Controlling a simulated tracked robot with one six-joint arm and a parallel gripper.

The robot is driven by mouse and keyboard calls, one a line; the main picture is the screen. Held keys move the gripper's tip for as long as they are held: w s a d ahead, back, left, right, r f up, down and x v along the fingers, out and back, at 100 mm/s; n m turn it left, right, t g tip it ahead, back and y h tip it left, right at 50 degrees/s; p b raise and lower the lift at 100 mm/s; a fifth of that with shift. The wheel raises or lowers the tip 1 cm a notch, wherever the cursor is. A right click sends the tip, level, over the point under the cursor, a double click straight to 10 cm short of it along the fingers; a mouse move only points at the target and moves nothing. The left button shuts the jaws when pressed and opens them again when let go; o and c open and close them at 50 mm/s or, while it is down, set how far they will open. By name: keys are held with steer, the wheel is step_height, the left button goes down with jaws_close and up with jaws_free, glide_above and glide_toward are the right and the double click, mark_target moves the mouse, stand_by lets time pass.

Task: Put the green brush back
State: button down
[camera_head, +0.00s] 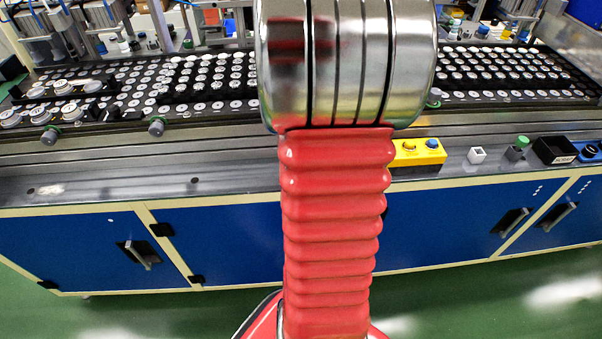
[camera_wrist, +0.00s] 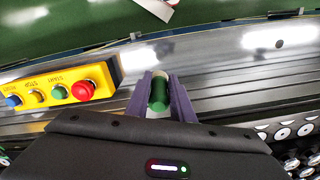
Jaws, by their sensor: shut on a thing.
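In the wrist view, the green brush (camera_wrist: 160,97) sits between the two purple fingers of my gripper (camera_wrist: 160,84), which is shut on it. It looks like a short green cylinder with a pale end. The metal bench top shows behind it, and I cannot tell whether the brush touches it. In the head view my own arm hides the gripper and the held brush.
A yellow button box (camera_wrist: 62,92) stands left of the gripper in the wrist view; part of it (camera_head: 417,153) shows in the head view. A white cube (camera_head: 477,155), a green-topped part (camera_head: 518,147) and a black bin (camera_head: 555,150) stand right. Filled trays (camera_head: 215,80) line the back.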

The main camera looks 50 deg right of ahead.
steer(key=shift+f, duration=3.15)
steer(key=shift+f, duration=1.85)
steer(key=shift+f, duration=0.1)
steer(key=c, duration=1.5)
jaws_free()
steer(key=shift+c, duration=0.2)
step_height(320, 180, up, 12)
steer(key=shift+r, duration=0.1)
